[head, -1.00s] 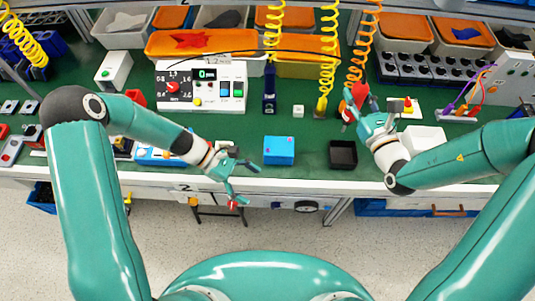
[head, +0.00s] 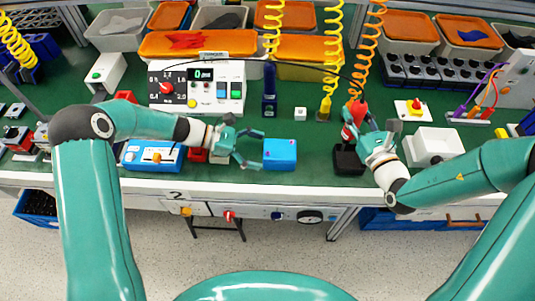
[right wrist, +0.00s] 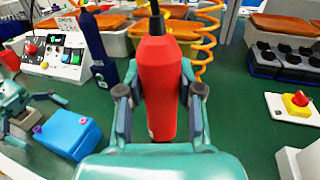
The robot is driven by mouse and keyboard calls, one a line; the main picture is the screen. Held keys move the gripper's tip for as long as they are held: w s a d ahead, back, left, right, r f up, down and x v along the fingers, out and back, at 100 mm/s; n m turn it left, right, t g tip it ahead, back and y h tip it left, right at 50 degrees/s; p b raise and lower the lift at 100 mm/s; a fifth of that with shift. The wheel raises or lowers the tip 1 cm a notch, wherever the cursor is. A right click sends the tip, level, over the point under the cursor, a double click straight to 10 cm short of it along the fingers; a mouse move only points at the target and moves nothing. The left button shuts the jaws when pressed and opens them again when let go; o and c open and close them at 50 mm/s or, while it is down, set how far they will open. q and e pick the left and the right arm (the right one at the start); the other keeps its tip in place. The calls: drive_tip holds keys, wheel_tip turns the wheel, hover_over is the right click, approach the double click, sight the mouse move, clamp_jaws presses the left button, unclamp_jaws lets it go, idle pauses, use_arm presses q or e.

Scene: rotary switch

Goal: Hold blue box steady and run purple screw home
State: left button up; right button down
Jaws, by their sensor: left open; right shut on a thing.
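The blue box (head: 283,155) stands on the green bench near its front edge; it also shows at the left of the right wrist view (right wrist: 70,135). A small purple screw (right wrist: 83,121) shows on the box; another purple spot is near its left corner. My left gripper (head: 256,150) is open at the left side of the box, fingers pointing at it; contact is unclear. My right gripper (head: 352,130) is shut on the red screwdriver (right wrist: 160,85), which hangs from a cable, right of the box. The tool's tip is hidden.
A black holder (head: 348,162) sits below the right gripper. An orange coiled cable (head: 358,60) and yellow coils hang above the bench.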

sight(271, 154)
use_arm(q)
drive_tip(key=b+x, duration=0.1)
drive_tip(key=x, duration=0.2)
drive_tip(key=shift+f, duration=0.1)
use_arm(e)
drive_tip(key=shift+f, duration=0.7)
use_arm(q)
drive_tip(key=shift+d+f, duration=0.1)
drive_tip(key=shift+d, duration=0.4)
use_arm(e)
drive_tip(key=shift+f, duration=0.15)
use_arm(q)
drive_tip(key=shift+c, duration=0.4)
drive_tip(key=c, duration=1)
drive_tip(key=o, duration=1.2)
drive_tip(key=c, duration=1.2)
drive_tip(key=shift+c, duration=0.2)
